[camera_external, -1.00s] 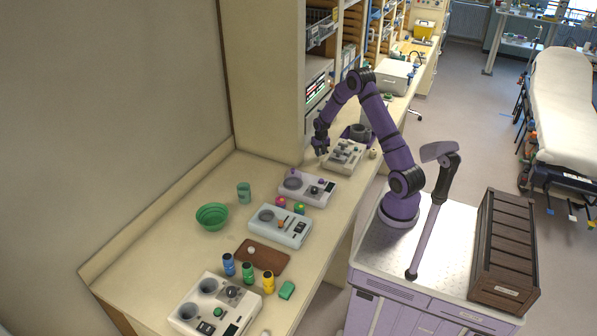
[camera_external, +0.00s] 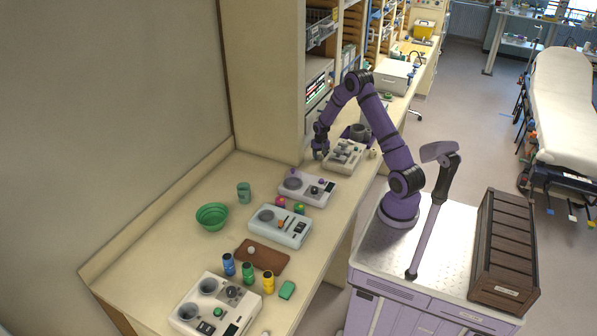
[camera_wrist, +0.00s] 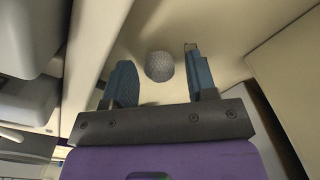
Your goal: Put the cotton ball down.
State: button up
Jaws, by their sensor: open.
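A round, pale grey, dimpled ball (camera_wrist: 159,66), which looks like the cotton ball, shows in the wrist view between the two blue fingers of my gripper (camera_wrist: 160,84). A gap shows on each side of it, so the fingers do not hold it. It appears to rest on the cream counter, though the exact contact is hard to tell. In the external view my gripper (camera_external: 319,156) is low over the counter, left of a grey device with levers. The ball there cannot be made out. A small white ball (camera_external: 251,250) lies on the brown board.
The grey device (camera_external: 344,156) stands close to the right of my gripper. A tall cabinet (camera_external: 266,80) rises behind. Nearer are devices (camera_external: 306,188), a green bowl (camera_external: 212,217), a green cup (camera_external: 243,192) and bottles (camera_external: 248,272). The counter left of the bowl is clear.

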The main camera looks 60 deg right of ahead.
aim_at(320, 155)
notch_tip(320, 155, up, 12)
jog(key=s+a+r+n+t, duration=0.1)
jog(key=s+a+r, duration=0.2)
jog(key=a+r, duration=0.35)
jog(key=s+a+r+n+t, duration=0.1)
jog(key=s+a+r+n, duration=0.15)
jog(key=a+r, duration=0.4)
jog(key=s+a+r+n, duration=0.1)
jog(key=s+a+r, duration=0.3)
jog(key=r, duration=0.4)
jog(key=s+a+r+n+t, duration=0.1)
jog(key=s+a+r+n, duration=0.1)
jog(key=s+a, duration=0.4)
jog(key=s+a+r+n+t, duration=0.2)
jog(key=s+a, duration=0.4)
jog(key=s, duration=1)
jog(key=shift+s+r, duration=0.15)
jog(key=shift+r, duration=0.55)
jog(key=shift+a+n, duration=0.1)
jog(key=shift+n, duration=0.15)
